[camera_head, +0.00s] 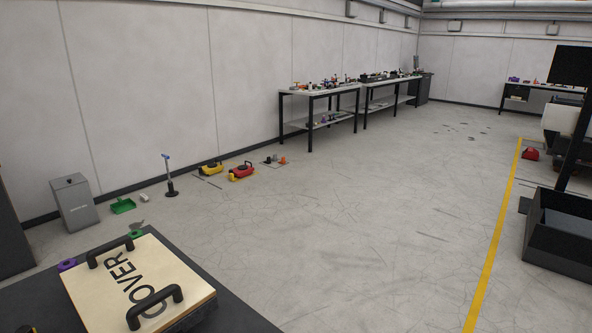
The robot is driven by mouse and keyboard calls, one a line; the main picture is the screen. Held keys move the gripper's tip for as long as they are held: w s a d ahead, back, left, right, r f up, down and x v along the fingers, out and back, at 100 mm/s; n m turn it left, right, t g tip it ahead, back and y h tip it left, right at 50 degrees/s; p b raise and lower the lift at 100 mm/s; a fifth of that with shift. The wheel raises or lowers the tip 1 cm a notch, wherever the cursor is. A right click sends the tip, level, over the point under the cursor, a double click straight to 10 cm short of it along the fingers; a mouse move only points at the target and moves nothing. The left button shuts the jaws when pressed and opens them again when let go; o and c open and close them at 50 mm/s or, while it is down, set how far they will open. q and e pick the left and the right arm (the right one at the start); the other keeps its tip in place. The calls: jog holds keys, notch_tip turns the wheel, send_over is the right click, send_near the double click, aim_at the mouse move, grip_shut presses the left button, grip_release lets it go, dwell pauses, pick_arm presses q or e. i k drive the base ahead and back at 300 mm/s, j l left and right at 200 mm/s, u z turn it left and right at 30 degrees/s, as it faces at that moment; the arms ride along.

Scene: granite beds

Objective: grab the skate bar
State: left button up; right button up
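No thing in view is clearly marked as the skate bar. An upright grey bar with a blue top (168,175) stands on a dark base on the floor near the left wall; I cannot tell if it is the skate bar. To its right, a yellow skate-like block (211,168) and a red and yellow one (241,172) sit on the floor, both with black tops. Neither of my grippers is in view.
A wooden board marked COVER (125,285) with two black handles lies on a dark bed in front. A grey bin (74,203) and green dustpan (123,205) are by the wall. Workbenches (318,92) stand farther back. The middle floor is clear.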

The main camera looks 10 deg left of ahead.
aim_at(165, 157)
jog(key=i+l+z, duration=0.35)
jog(key=i+l, duration=0.25)
jog(key=i+l+z, duration=0.4)
jog(key=i, duration=0.25)
jog(key=i+u, duration=0.5)
jog(key=i+l+u, duration=0.45)
jog(key=i, duration=0.25)
jog(key=i+j+u, duration=0.3)
jog(key=u, duration=0.15)
jog(key=i+j+u, duration=0.1)
jog(key=i+u, duration=0.3)
jog(key=i, duration=0.15)
jog(key=i+u, duration=0.45)
jog(key=i+l+u, duration=0.2)
jog(key=i+u, duration=0.35)
jog(key=i, duration=2.55)
jog(key=i+z, duration=0.15)
jog(key=i, duration=0.35)
jog(key=i+j+z, duration=0.2)
jog(key=i, duration=0.3)
jog(key=i+j+z, duration=0.15)
jog(key=i, duration=0.35)
jog(key=i+j+z, duration=0.2)
jog(key=i, duration=0.25)
